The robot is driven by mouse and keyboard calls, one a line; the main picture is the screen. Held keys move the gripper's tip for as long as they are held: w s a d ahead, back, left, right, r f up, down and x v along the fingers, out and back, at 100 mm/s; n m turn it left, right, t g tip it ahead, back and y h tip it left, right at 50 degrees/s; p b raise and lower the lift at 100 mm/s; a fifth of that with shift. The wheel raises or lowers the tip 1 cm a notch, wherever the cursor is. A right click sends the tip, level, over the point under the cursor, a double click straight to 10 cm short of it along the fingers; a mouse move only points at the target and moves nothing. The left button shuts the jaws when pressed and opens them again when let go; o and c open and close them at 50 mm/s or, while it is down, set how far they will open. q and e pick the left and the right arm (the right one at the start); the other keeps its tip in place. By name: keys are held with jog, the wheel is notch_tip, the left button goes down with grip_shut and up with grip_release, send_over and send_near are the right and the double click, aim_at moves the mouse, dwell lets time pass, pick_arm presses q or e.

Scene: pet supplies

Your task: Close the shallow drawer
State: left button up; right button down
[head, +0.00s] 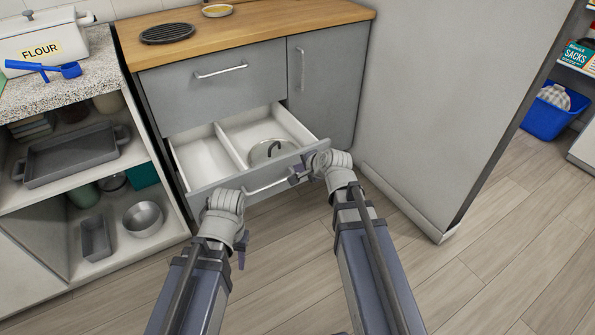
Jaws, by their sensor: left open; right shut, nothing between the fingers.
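The shallow drawer (204,165) is pulled out of the grey cabinet, below a wider closed drawer (225,84). It has a white interior with a divider, and a round lid with a dark handle (270,150) lies in its right compartment. Its front carries a bar handle (270,187). My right gripper (298,176) is shut and empty at the right part of the drawer front, close to the handle's right end; I cannot tell whether it touches. My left gripper (242,248) is open, in front of and below the drawer front's left part; its fingers are partly hidden by the wrist.
An open shelf unit with a grey roasting pan (72,156) and a metal bowl (143,218) stands at the left. A tall grey panel (440,110) stands at the right. The wooden counter (270,30) holds a black trivet (167,34). Floor (500,270) at the right is clear.

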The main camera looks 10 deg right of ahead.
aim_at(281, 162)
jog(key=b+x, duration=0.1)
jog(key=x, duration=0.2)
jog(key=b+x, duration=0.1)
jog(key=x, duration=0.2)
jog(key=w+r+b+x, duration=0.1)
jog(key=x, duration=0.2)
jog(key=shift+a+r+b, duration=0.15)
jog(key=shift+b, duration=0.2)
jog(key=shift+w+a, duration=0.2)
jog(key=shift+w, duration=0.5)
jog(key=w+a, duration=0.4)
jog(key=w, duration=0.9)
jog(key=w+a, duration=0.4)
jog(key=w, duration=1)
jog(key=shift+a, duration=0.4)
jog(key=shift+s, duration=0.1)
